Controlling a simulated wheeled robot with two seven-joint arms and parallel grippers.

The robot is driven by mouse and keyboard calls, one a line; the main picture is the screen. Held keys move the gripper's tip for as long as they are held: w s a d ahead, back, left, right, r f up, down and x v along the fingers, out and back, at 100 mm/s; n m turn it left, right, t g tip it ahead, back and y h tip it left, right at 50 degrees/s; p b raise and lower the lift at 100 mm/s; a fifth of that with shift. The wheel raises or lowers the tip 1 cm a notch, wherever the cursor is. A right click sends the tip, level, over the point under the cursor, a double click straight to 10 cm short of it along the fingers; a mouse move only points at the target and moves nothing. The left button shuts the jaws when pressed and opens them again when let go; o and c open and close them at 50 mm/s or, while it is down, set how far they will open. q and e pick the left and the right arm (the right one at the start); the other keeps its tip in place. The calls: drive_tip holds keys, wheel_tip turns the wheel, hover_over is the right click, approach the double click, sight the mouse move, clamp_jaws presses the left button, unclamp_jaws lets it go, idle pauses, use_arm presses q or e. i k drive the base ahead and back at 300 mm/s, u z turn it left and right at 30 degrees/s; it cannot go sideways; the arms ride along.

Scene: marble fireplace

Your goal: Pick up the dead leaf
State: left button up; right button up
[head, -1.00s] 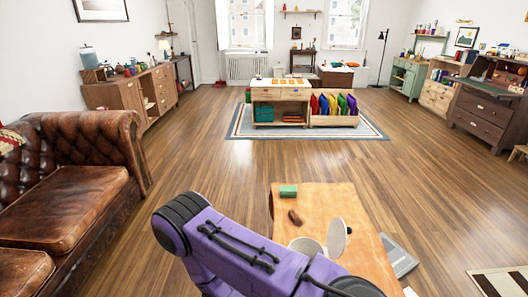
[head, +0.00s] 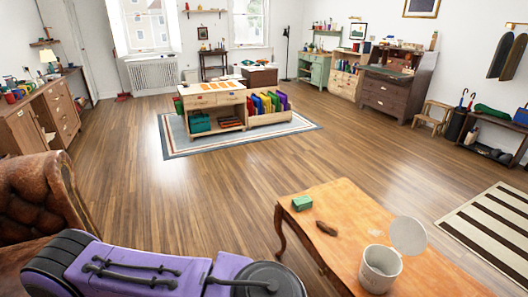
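A small brown, elongated thing that looks like the dead leaf (head: 326,228) lies on the orange-brown wooden table (head: 345,200) at the lower right of the head view. My purple arm crosses the lower left, apart from the leaf. Neither of my grippers is in view.
A small pale patch (head: 374,233) shows on the tabletop by the bin. A brown leather sofa (head: 45,205) stands at the left. A striped mat (head: 490,225) lies at the right. Open wooden floor lies between the table and the low shelf unit (head: 215,98) on the rug.

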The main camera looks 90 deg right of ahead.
sight(322, 224)
drive_tip(key=z, duration=2)
drive_tip(key=i, duration=3.1)
drive_tip(key=z, duration=3.6)
